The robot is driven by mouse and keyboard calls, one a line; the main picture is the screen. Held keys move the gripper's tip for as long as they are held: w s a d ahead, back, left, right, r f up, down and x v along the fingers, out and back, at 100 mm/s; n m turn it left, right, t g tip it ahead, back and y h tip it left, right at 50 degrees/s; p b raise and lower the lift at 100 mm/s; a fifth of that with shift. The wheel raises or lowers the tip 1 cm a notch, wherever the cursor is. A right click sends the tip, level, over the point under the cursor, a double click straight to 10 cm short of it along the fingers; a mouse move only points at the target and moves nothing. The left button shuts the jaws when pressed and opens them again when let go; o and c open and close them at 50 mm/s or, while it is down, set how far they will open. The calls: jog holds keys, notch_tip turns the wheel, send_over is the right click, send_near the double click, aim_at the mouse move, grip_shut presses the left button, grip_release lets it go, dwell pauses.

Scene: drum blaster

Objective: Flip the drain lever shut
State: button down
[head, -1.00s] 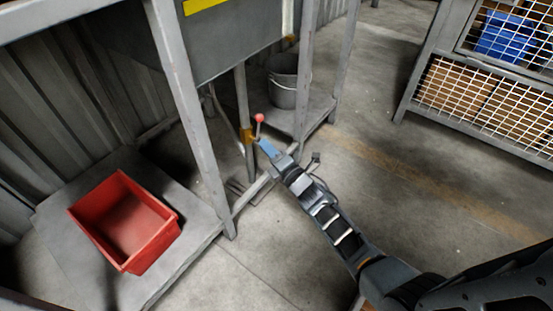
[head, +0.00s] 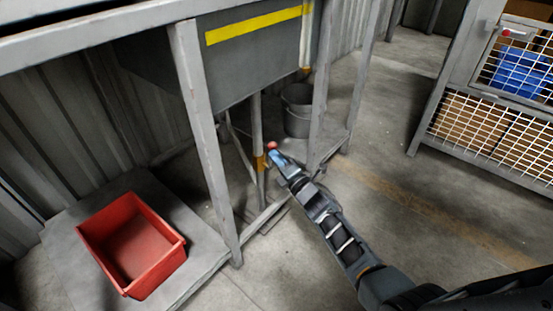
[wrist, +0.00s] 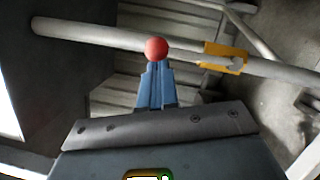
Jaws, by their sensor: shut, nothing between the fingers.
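The drain lever is a thin grey rod with a red ball knob (head: 272,146), on an orange-yellow valve body (head: 260,162) on the upright drain pipe (head: 257,120) under the grey tank. In the wrist view the red knob (wrist: 156,48) shows at the fingertips, and the rod runs from it to the orange valve body (wrist: 225,56), nearly along the pipe (wrist: 110,38). My gripper (head: 277,156) has its blue fingers together and empty, right beside the knob. It also shows in the wrist view (wrist: 155,68). I cannot tell whether the tips touch the knob.
The frame leg (head: 205,140) stands left of the valve and another leg (head: 320,90) right of it. A red bin (head: 112,217) sits on the lower shelf (head: 75,250). A grey bucket (head: 298,118) stands behind. The floor to the right is clear up to a mesh cabinet (head: 490,130).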

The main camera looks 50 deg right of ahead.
jog(key=shift+d+r+m+p, duration=0.1)
jog(key=shift+d+m+p, duration=0.2)
jog(key=shift+d+r, duration=0.1)
jog(key=shift+d+r+m+g+p, duration=0.3)
jog(key=shift+d+m+p, duration=0.3)
jog(key=shift+m+p, duration=0.35)
jog(key=d+f+m+g+y, duration=0.2)
jog(key=d+f+m+g, duration=0.1)
jog(key=d+f+m, duration=0.4)
jog(key=shift+w+d+f+m, duration=0.25)
jog(key=shift+d+f+m, duration=0.15)
jog(key=shift+d+m, duration=1.45)
jog(key=shift+a, duration=0.15)
jog(key=shift+w+r, duration=0.1)
